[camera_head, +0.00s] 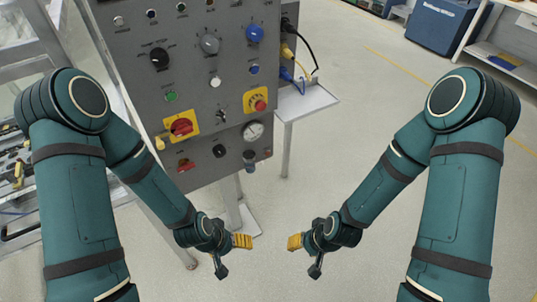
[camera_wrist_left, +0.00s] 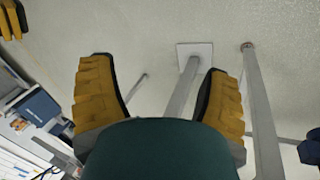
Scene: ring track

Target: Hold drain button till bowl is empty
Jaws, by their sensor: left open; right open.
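A grey control panel (camera_head: 230,95) stands at the upper left of the head view. Low on it is a round pressure gauge (camera_head: 254,131), with a small dark bowl-like part (camera_head: 249,156) just below. I cannot tell the bowl's fill level or make out a drain button on it. My left gripper (camera_head: 241,241) is below and in front of the panel, apart from it. In the left wrist view its two yellow-padded fingers (camera_wrist_left: 162,90) are spread with nothing between. My right gripper (camera_head: 295,242) is to the right, open and touching nothing.
The panel carries a red rotary switch (camera_head: 181,127), a red emergency button (camera_head: 259,104) and several knobs. A small side shelf (camera_head: 306,101) and metal legs stand beside and under it. A blue cabinet (camera_head: 441,24) is far back right. Floor between the arms is clear.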

